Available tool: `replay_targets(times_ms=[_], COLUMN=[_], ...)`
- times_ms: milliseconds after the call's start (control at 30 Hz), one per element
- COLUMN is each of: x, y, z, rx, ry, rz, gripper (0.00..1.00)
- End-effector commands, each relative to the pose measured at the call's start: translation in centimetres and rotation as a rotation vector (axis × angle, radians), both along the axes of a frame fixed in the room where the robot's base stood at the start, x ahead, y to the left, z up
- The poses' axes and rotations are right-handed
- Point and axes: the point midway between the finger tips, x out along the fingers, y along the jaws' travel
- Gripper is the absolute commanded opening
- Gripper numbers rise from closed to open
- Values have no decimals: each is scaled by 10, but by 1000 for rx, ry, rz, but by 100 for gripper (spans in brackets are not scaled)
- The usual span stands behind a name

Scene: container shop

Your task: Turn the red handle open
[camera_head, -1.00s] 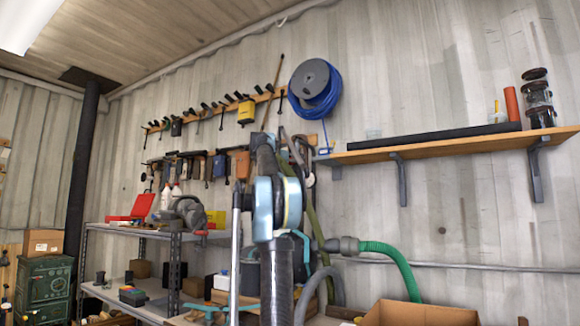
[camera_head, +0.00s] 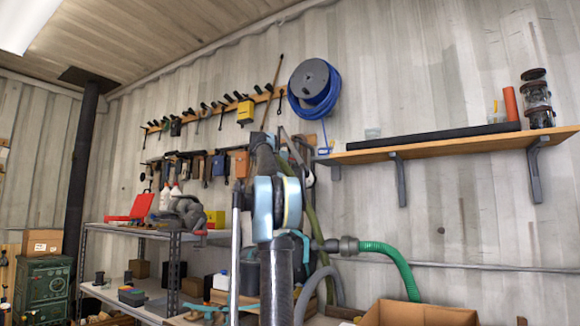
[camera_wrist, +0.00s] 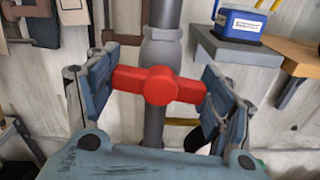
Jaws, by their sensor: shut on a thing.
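The red handle (camera_wrist: 160,85) is a bar with a round hub, mounted on a grey vertical pipe (camera_wrist: 162,52). It shows in the wrist view, lying nearly level across the pipe, its right end slightly lower. My gripper (camera_wrist: 159,88) has one finger at each end of the handle, and both fingers look in contact with it. In the head view my arm (camera_head: 274,200) stands in front of the wall and hides the handle and the gripper.
A wooden wall shelf (camera_head: 450,147) runs to the right of my arm. A cardboard box (camera_head: 418,313) and a green hose (camera_head: 392,258) are at lower right. A metal shelf unit (camera_head: 140,232) stands at left, and tools hang on the wall behind my arm.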

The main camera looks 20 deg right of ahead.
Motion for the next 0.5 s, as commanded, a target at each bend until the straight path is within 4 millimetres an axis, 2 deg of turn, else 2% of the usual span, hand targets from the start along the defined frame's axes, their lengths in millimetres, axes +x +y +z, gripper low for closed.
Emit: replay_targets(times_ms=[500], x=[1], y=[1], z=[-1], rx=[291], ry=[-371], rz=[4], gripper=[51])
